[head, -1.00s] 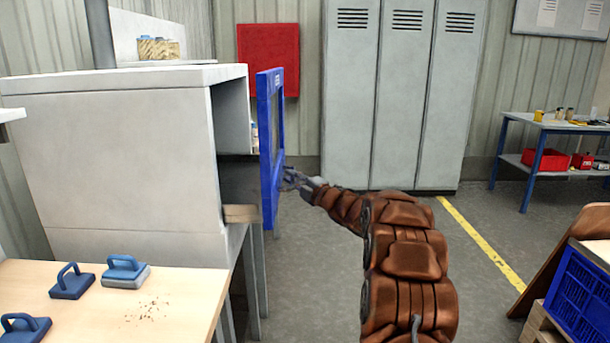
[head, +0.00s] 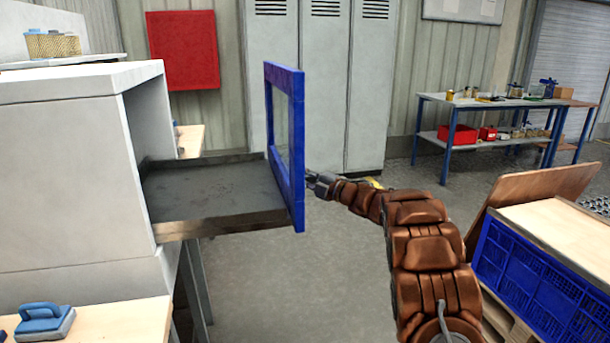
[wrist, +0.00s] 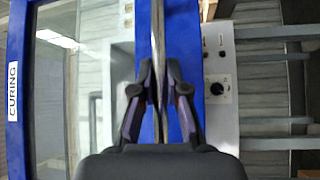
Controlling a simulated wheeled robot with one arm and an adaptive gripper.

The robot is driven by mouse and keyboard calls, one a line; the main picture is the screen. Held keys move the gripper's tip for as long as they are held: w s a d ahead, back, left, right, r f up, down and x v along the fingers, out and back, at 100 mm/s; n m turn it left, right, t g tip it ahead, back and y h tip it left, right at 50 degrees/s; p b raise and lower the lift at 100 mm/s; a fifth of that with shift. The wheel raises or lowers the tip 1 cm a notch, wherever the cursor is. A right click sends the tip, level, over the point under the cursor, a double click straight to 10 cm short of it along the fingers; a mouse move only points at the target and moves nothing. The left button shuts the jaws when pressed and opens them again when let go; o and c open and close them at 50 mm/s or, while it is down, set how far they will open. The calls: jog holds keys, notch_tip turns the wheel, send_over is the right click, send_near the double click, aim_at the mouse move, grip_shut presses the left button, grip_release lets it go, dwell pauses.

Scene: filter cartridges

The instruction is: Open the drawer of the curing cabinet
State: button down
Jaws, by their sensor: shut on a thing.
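The curing cabinet (head: 60,160) is a pale grey box at the left in the head view. Its drawer (head: 215,190), a dark shallow tray behind a blue-framed glass front (head: 299,150), stands well out of the cabinet. In the wrist view, the blue front carries a "CURING" label (wrist: 13,91) and a metal bar handle (wrist: 158,30). My gripper (wrist: 159,85) is shut on this handle, with a finger on each side of it. In the head view, my gripper (head: 312,180) is at the outer face of the front, and the handle is mostly hidden there. The tray looks empty.
A wooden-topped stand with a blue crate (head: 530,280) and a tilted board (head: 540,195) is close to my arm's right. A worktable with a blue-handled block (head: 44,318) is at the lower left. Grey lockers (head: 310,100) stand behind. Open floor lies below the drawer.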

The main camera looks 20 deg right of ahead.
jog(key=shift+f, duration=0.2)
jog(key=c, duration=1.2)
grip_release()
jog(key=shift+d+r, duration=0.1)
jog(key=shift+s+d, duration=0.1)
jog(key=v, duration=1.1)
jog(key=shift+s+d, duration=0.15)
jog(key=shift+s, duration=0.2)
